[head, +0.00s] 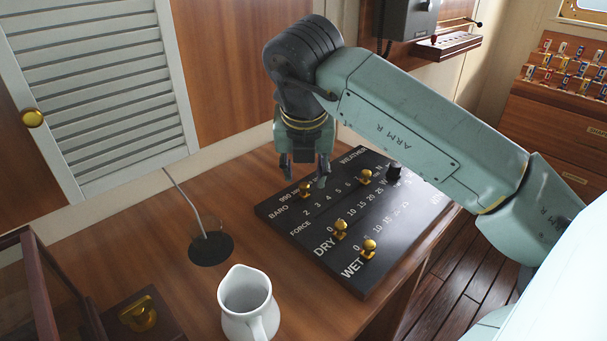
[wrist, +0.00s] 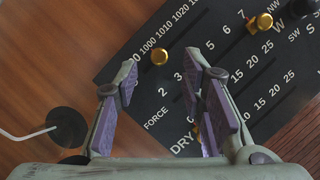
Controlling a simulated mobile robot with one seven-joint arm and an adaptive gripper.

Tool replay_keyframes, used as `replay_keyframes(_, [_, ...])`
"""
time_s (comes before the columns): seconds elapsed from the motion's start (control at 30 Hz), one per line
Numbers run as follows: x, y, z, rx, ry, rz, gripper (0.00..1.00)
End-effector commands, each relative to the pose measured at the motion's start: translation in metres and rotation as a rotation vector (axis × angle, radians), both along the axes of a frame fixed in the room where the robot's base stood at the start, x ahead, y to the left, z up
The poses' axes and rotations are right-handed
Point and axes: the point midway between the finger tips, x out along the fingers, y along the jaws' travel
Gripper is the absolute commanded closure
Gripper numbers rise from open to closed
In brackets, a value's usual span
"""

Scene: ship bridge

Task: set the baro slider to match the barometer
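The black weather board (head: 327,262) lies on the wooden desk, with labelled scales. The gold baro slider knob (head: 305,189) is on the BARO row near its low end; in the wrist view the knob (wrist: 159,57) is close to the 1000 mark. My gripper (head: 304,178) is open and points down over the board. In the wrist view the knob appears between and just beyond the open fingertips (wrist: 160,82), with nothing held. I cannot tell whether the fingers touch it. No barometer is recognisable in either view, so its reading is not visible.
Other gold knobs sit on the FORCE (head: 365,176), DRY (head: 340,229) and WET (head: 368,248) rows. A black knob (head: 394,172) stands at the board's far side. A white jug (head: 247,300) and a thin rod on a dark round base (head: 210,249) stand left of the board.

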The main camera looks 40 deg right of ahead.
Motion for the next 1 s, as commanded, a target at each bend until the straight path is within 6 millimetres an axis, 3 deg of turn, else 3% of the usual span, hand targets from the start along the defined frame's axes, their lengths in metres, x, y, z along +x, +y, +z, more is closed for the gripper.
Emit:
replay_keyframes(0.23, [0.009,-0.007,-0.027,0.000,0.000,0.001,0.63])
replay_keyframes(0.6, [0.011,-0.008,-0.032,0.000,-0.001,0.001,0.64])
replay_keyframes(1.0, [0.010,-0.008,-0.032,-0.001,-0.001,0.000,0.90])
